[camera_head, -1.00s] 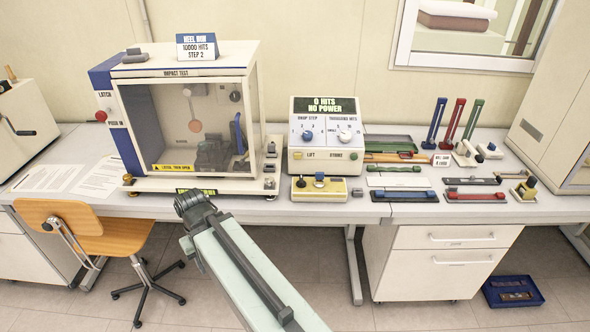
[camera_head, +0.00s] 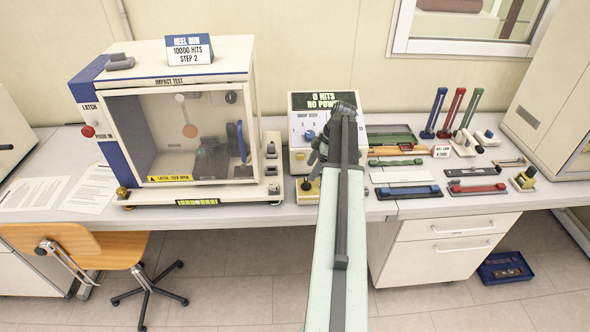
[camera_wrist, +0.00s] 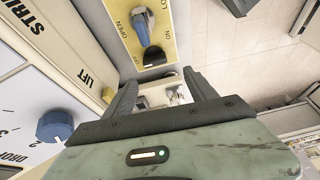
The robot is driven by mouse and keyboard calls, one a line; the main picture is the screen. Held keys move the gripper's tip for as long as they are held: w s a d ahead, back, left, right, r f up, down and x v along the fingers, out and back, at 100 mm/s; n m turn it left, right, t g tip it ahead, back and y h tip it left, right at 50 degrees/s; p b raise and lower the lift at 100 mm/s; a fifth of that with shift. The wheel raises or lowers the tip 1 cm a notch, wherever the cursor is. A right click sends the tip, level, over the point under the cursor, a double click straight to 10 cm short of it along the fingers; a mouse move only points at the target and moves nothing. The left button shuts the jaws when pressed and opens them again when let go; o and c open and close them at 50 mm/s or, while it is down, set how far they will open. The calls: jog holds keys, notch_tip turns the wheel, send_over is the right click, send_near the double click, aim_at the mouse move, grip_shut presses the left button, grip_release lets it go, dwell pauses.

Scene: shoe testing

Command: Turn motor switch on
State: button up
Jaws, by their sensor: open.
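A low yellow switch box (camera_head: 309,187) stands at the table's front edge, before the control console, partly hidden by my arm. In the wrist view the yellow panel (camera_wrist: 127,38) carries a blue-grey knob or lever (camera_wrist: 140,27) with lettering that reads OPEN beside it. A dark round part (camera_wrist: 154,58) sits lower on that panel. My gripper (camera_head: 313,168) is over the console and box area. In the wrist view my gripper (camera_wrist: 163,92) is open, its fingers apart, with nothing clearly held.
The control console (camera_head: 300,105) reads "0 hits, no power"; its blue drop step knob (camera_wrist: 54,126) is left of my fingers. The impact test cabinet (camera_head: 150,83) stands left. Trays and coloured tools (camera_head: 400,177) lie right. A chair (camera_head: 75,243) stands in front.

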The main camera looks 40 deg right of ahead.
aim_at(307, 181)
jog(key=b+x, duration=0.3)
jog(key=d+b+x, duration=0.1)
jog(key=b+x, duration=0.3)
jog(key=shift+s+d+f, duration=0.1)
jog(key=shift+d+f, duration=0.05)
jog(key=shift+f, duration=0.15)
jog(key=shift+r, duration=0.15)
jog(key=shift+c, duration=0.3)
